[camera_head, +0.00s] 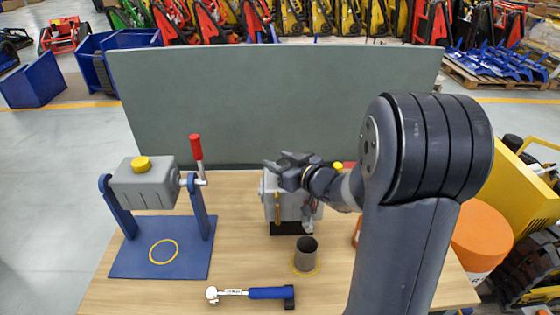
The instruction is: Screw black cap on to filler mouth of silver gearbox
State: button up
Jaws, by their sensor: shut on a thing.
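The silver gearbox (290,206) stands on a dark base in the middle of the wooden table, partly hidden by my arm. My gripper (284,170) is at the upper part of the gearbox, coming in from the right. Its dark jaws are shut on a small dark thing, which I take to be the black cap; it blends with the fingers and is mostly hidden. The filler mouth is hidden behind the gripper. I cannot tell whether the cap touches it.
A grey box with a yellow cap (141,164) and red-handled crank sits in a blue stand (128,262) at left. In front are a dark open cylinder (306,249) and a blue-handled wrench (266,293). A grey-green panel (270,90) stands behind. An orange-lidded tub (482,240) is at right.

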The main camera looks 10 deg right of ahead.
jog(key=shift+f+b, duration=0.5)
jog(key=shift+f, duration=0.2)
jog(key=o, duration=1)
jog(key=shift+o, duration=0.2)
jog(key=shift+s+r, duration=0.1)
jog(key=v, duration=1)
jog(key=shift+s+d, duration=0.15)
jog(key=shift+s, duration=0.15)
jog(key=shift+w, duration=0.1)
jog(key=x, duration=1)
jog(key=shift+w+a, duration=0.2)
jog(key=shift+w, duration=0.15)
jog(key=shift+r+p, duration=0.4)
jog(key=shift+f, duration=0.1)
